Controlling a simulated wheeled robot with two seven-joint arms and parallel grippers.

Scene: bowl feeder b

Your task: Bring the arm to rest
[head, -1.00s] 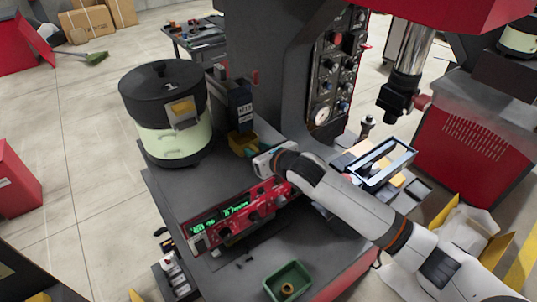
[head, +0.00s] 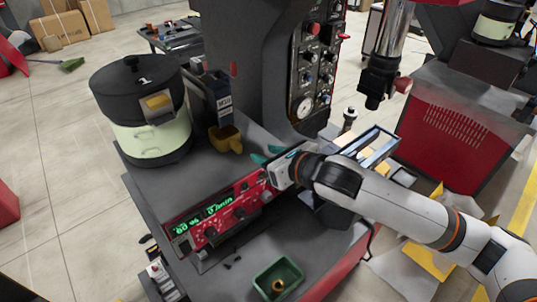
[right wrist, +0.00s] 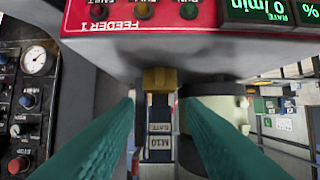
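My right arm reaches in from the right in the head view. Its gripper (head: 265,155) has teal fingers and hovers over the machine top, right of the yellow chute cup (head: 226,138) and behind the red feeder control panel (head: 222,214). In the right wrist view the two fingers (right wrist: 157,105) are spread apart with nothing held between them. The red panel (right wrist: 180,15) fills the top of that view, with a display reading 0 /min. My left gripper is not in view.
A black-lidded bowl feeder (head: 140,105) stands at the left. A green tray (head: 278,279) with a brass-coloured part (head: 278,285) sits at the front. A blue-grey framed tray (head: 378,147) lies behind my forearm. A dark vertical tool (head: 378,80) hangs above it.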

